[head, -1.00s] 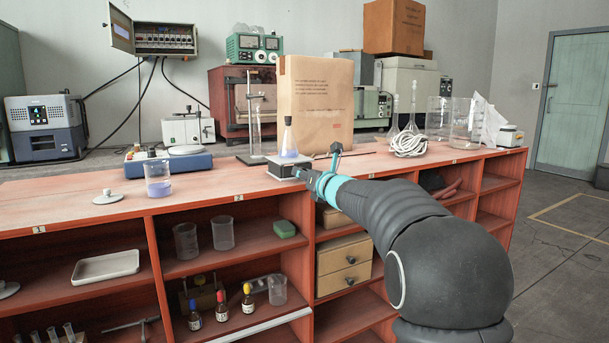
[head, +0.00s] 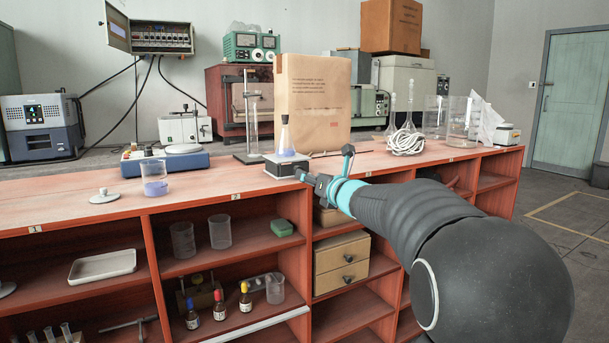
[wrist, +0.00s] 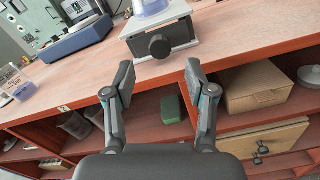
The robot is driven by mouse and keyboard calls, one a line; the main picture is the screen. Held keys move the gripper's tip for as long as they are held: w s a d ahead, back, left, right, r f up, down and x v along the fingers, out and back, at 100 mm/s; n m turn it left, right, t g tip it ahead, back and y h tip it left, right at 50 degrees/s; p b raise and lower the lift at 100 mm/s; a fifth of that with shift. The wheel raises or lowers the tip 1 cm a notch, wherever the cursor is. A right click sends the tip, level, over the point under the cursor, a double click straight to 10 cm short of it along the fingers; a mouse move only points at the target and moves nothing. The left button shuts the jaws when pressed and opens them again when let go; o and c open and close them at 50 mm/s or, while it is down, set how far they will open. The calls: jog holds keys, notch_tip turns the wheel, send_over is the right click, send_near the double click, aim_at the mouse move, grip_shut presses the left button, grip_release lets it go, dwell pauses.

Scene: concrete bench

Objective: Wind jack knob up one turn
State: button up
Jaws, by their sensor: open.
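The lab jack (head: 287,165) stands near the front edge of the bench, with a flask (head: 284,137) holding pale violet liquid on its top plate. In the wrist view the jack (wrist: 160,32) shows at the top, with its round black knob (wrist: 159,46) facing me. My gripper (wrist: 160,72) is open and empty, its two fingers spread on either side of the line to the knob. The fingertips are short of the knob and do not touch it. In the head view my gripper (head: 308,178) is in front of and to the right of the jack; the knob is not clear there.
A beaker (head: 154,177) of violet liquid and a blue stirrer unit (head: 165,162) stand left of the jack. A paper bag (head: 312,103) and a metal stand (head: 249,120) are behind it. The shelf's front edge and drawers (wrist: 262,147) lie below my fingers.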

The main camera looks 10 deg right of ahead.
jog(key=v, duration=0.6)
jog(key=shift+a, duration=0.1)
